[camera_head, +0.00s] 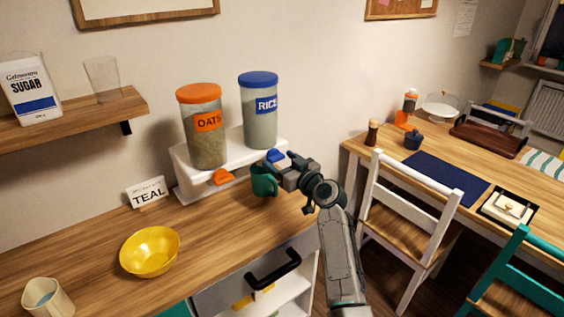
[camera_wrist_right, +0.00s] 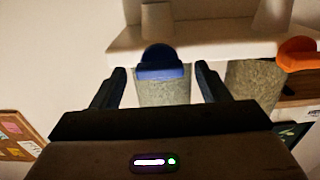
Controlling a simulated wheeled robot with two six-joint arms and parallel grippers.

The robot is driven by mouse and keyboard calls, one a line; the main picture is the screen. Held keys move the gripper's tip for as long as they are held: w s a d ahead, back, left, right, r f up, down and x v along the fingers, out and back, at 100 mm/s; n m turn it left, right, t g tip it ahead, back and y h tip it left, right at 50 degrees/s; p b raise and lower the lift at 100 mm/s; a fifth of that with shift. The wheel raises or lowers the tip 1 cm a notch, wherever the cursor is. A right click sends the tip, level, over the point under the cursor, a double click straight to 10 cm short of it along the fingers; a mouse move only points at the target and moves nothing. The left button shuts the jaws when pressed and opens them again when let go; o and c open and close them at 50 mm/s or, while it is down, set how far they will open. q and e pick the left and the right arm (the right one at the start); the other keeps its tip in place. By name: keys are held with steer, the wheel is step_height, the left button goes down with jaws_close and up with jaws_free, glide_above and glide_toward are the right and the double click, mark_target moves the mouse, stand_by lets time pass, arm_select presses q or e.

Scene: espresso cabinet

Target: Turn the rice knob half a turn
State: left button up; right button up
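The rice dispenser (camera_head: 259,118) is a clear canister with a blue lid and a RICE label, on a white stand (camera_head: 187,182) against the wall. Its blue knob (camera_head: 275,155) sits low on the stand's front, partly hidden by my right gripper (camera_head: 281,170). In the right wrist view the blue knob (camera_wrist_right: 161,62) shows between the two dark fingertips of my right gripper (camera_wrist_right: 160,75), with a gap on each side. That gripper is open. A teal cup (camera_head: 263,181) stands below the knob, beside the gripper. My left gripper is not in view.
The oats dispenser (camera_head: 206,132), with an orange knob (camera_head: 222,177), stands left of the rice. A TEAL sign (camera_head: 148,192), yellow bowl (camera_head: 150,251) and cream pitcher (camera_head: 47,298) are on the counter. A white chair (camera_head: 408,210) and a table stand at right.

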steer(key=c, duration=0.9)
steer(key=shift+m, duration=0.3)
steer(key=m, duration=0.3)
steer(key=shift+m, duration=0.3)
steer(key=m, duration=0.3)
steer(key=shift+m+p, duration=0.35)
steer(key=shift+m, duration=0.05)
steer(key=m+p, duration=0.1)
steer(key=m, duration=0.1)
steer(key=shift+m, duration=0.3)
steer(key=m+p, duration=0.1)
steer(key=m, duration=0.2)
steer(key=shift+m, duration=0.3)
steer(key=shift+f+m+p, duration=0.1)
steer(key=shift+m+p, duration=1.15)
steer(key=shift+m, duration=1.05)
